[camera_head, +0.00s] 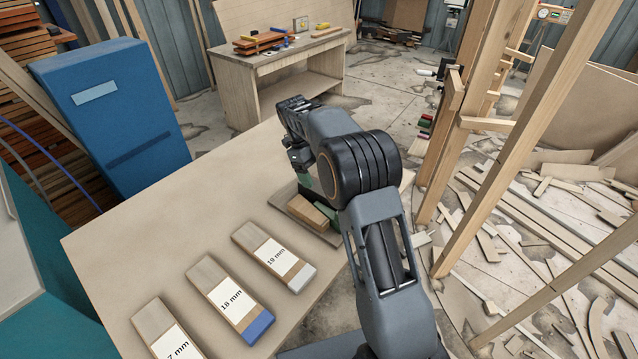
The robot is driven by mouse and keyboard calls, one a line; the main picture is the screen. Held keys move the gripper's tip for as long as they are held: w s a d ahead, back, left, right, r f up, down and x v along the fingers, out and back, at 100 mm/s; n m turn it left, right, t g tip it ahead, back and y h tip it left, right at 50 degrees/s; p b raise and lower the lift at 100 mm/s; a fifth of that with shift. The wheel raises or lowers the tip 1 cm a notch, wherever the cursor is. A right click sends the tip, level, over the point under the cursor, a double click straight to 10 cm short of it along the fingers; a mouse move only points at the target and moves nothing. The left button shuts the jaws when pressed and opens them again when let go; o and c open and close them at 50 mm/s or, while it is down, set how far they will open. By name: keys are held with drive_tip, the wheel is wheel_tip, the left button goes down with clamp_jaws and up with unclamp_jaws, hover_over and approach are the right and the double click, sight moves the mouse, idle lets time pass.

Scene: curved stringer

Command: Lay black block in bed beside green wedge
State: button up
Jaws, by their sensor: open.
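A shallow tray-like bed (281,196) sits near the table's right edge, partly hidden behind my arm. In it lie light wooden pieces (307,213). A green piece (330,214) shows to their right, and another bit of green shows at the bed's far end; I cannot tell which is the wedge. My gripper (300,160) hangs at the end of the arm, by the bed's far end. Its fingers are mostly hidden, and it is open. I cannot make out the black block.
Three labelled wooden strips lie on the table (130,235): one marked 19 mm (273,255), one marked 18 mm with a blue end (230,299), and one cut off below (168,328). A blue cabinet (112,115) stands left. Timber posts (520,150) stand right.

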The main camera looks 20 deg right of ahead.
drive_tip(key=v, duration=0.3)
drive_tip(key=shift+s+r+n, duration=0.3)
drive_tip(key=shift+r+n, duration=0.2)
drive_tip(key=shift+r, duration=0.05)
drive_tip(key=shift+s+r+n, duration=0.25)
drive_tip(key=shift+r+n, duration=0.25)
drive_tip(key=s+d+r+n+t+y, duration=0.1)
drive_tip(key=s+r+n+t, duration=0.25)
drive_tip(key=s+n, duration=0.65)
drive_tip(key=s+f+n+t+y, duration=0.1)
drive_tip(key=s+f+n+t, duration=0.2)
drive_tip(key=s+n, duration=1.1)
drive_tip(key=shift+d+n+t+y, duration=0.3)
drive_tip(key=shift+n+t, duration=0.25)
drive_tip(key=shift+n, duration=0.95)
